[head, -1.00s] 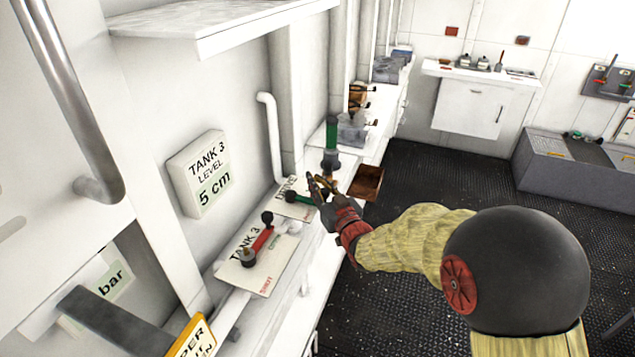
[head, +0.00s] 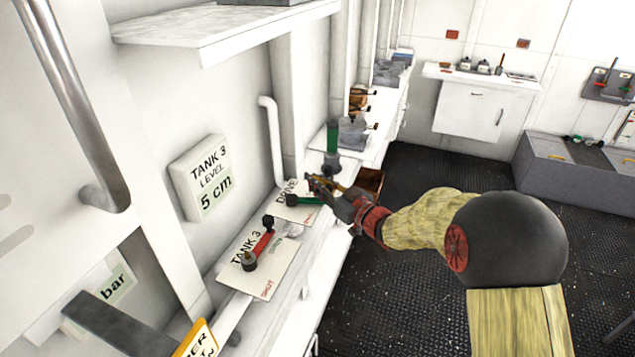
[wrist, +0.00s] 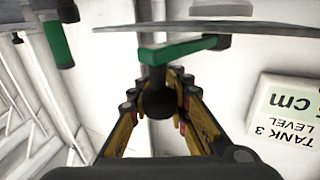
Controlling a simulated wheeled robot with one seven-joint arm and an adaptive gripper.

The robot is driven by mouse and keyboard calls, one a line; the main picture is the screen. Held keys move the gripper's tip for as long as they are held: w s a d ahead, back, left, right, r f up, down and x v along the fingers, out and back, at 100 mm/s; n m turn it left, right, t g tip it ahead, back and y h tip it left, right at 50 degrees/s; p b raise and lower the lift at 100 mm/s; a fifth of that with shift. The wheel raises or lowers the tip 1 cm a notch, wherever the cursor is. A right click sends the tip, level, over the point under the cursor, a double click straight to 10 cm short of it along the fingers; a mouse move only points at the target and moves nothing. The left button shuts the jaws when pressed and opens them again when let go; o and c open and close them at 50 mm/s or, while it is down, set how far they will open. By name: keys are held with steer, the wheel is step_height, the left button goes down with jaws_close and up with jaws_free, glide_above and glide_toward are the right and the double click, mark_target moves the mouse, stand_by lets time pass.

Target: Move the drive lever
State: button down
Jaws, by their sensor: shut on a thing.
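The drive lever (head: 303,200) is a green bar on a white plate marked DRIVE (head: 285,190). In the head view it points right from its dark pivot, toward my gripper (head: 317,183). In the wrist view the green lever (wrist: 185,47) runs across the top, with a dark round knob (wrist: 158,102) at its left end. My gripper (wrist: 158,88) is shut on this knob, with a yellow finger on each side. In the head view my fingers hide the knob.
A red lever (head: 263,243) on the TANK 3 plate (head: 278,262) stands nearer on the same ledge. Beyond my gripper are an upright green-handled fitting (head: 332,145) and a brown open box (head: 370,180).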

steer(key=shift+w+a+r+n+g+y+p, duration=0.15)
steer(key=shift+w+n+g+y+p, duration=0.25)
steer(key=shift+n+g+y, duration=0.3)
steer(key=shift+w+a+f+n+g+y+p, duration=0.15)
steer(key=shift+w+n+g+y+p, duration=0.25)
steer(key=shift+n+g+y, duration=0.25)
steer(key=shift+r+g, duration=0.1)
steer(key=shift+g, duration=0.15)
steer(key=c, duration=1.7)
jaws_free()
steer(key=shift+a, duration=0.1)
steer(key=shift+o, duration=0.2)
steer(key=v, duration=1.2)
